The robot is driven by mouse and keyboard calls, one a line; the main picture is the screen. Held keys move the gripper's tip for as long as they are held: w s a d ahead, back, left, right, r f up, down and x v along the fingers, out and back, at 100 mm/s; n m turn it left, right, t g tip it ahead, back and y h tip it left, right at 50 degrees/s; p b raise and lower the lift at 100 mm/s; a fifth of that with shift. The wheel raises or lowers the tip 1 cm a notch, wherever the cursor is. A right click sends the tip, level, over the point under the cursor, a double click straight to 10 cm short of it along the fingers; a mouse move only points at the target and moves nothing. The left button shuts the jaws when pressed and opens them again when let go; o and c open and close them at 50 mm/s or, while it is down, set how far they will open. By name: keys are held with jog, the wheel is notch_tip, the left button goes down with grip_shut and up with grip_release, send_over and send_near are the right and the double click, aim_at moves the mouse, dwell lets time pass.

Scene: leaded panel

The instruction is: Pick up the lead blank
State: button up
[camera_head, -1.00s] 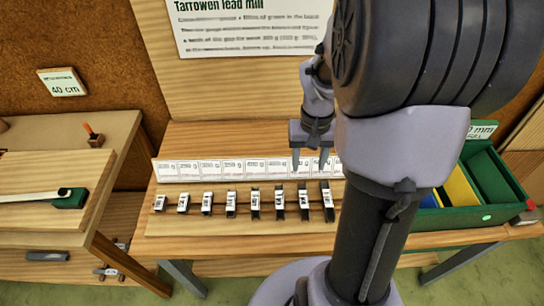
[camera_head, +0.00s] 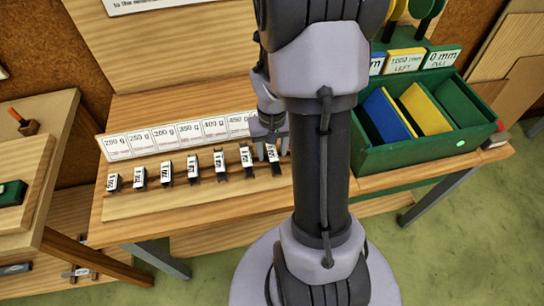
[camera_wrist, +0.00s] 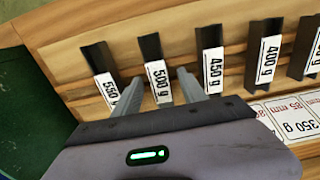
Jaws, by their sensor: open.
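Several dark lead blanks with white weight labels stand in a row on a wooden rack (camera_head: 200,197). In the wrist view, the blank labelled 500 g (camera_wrist: 152,50) lies between the two grey fingers of my open gripper (camera_wrist: 158,77). The 550 g blank (camera_wrist: 98,58) is just left of the fingers, and the 450 g blank (camera_wrist: 209,40) just right. The 400 g blank (camera_wrist: 268,28) is farther right. In the head view, my gripper (camera_head: 270,150) is at the right end of the visible row, at a blank (camera_head: 273,156). My arm hides the row's far right end. I cannot tell whether the fingers touch the blank.
A strip of weight cards (camera_head: 180,137) stands behind the row. A green bin (camera_head: 400,158) with blue and yellow dividers stands right of my arm. A wooden bench (camera_head: 30,185) is at left. The rack's front strip is clear.

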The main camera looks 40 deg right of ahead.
grip_shut()
jog(key=shift+r, duration=0.1)
dwell(1.2)
